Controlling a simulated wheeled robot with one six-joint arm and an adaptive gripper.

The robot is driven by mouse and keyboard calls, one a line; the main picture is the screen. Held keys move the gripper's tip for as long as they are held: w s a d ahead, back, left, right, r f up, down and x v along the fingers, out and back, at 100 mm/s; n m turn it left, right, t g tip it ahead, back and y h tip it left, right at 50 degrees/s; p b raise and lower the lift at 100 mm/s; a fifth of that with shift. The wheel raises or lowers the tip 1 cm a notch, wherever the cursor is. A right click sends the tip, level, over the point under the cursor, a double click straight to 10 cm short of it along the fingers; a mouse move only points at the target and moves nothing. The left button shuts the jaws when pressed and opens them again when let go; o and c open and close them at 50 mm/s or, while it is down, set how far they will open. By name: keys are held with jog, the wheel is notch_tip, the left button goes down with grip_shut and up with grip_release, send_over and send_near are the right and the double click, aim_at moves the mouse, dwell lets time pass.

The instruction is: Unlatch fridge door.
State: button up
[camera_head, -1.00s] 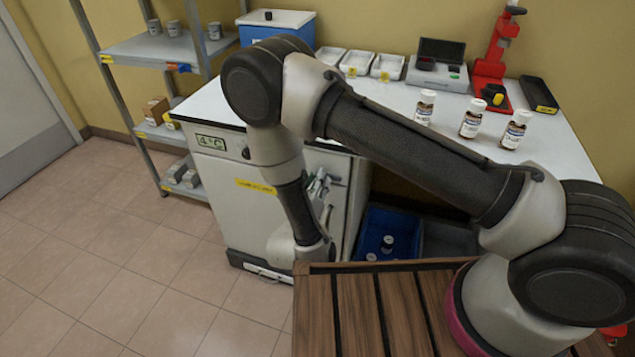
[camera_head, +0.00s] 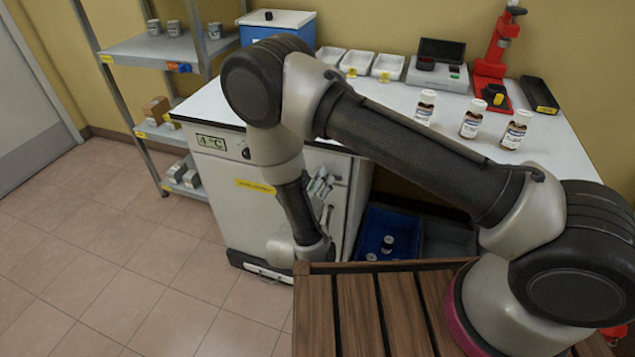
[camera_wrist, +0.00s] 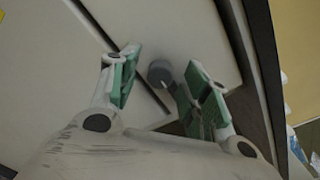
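The white fridge (camera_head: 225,185) stands under the left part of the bench, with a 4 °C display and a yellow label on its front. In the wrist view its pale door front (camera_wrist: 165,28) is crossed by a dark seam. A round grey knob (camera_wrist: 160,73), seemingly the latch, sits beside that seam. My gripper (camera_wrist: 163,62) is open, its two green-padded fingers on either side of the knob. The knob looks nearer the right finger; I cannot tell whether they touch. In the head view my gripper (camera_head: 322,187) is at the fridge front, and my arm partly hides the door.
Brown bottles (camera_head: 470,118) stand on the white bench top. A blue bin (camera_head: 390,232) is on the floor right of the fridge. A grey shelf rack (camera_head: 150,50) stands to the left. The tiled floor (camera_head: 130,250) in front of the fridge is clear.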

notch_tip(320, 180, up, 10)
dwell(0.6)
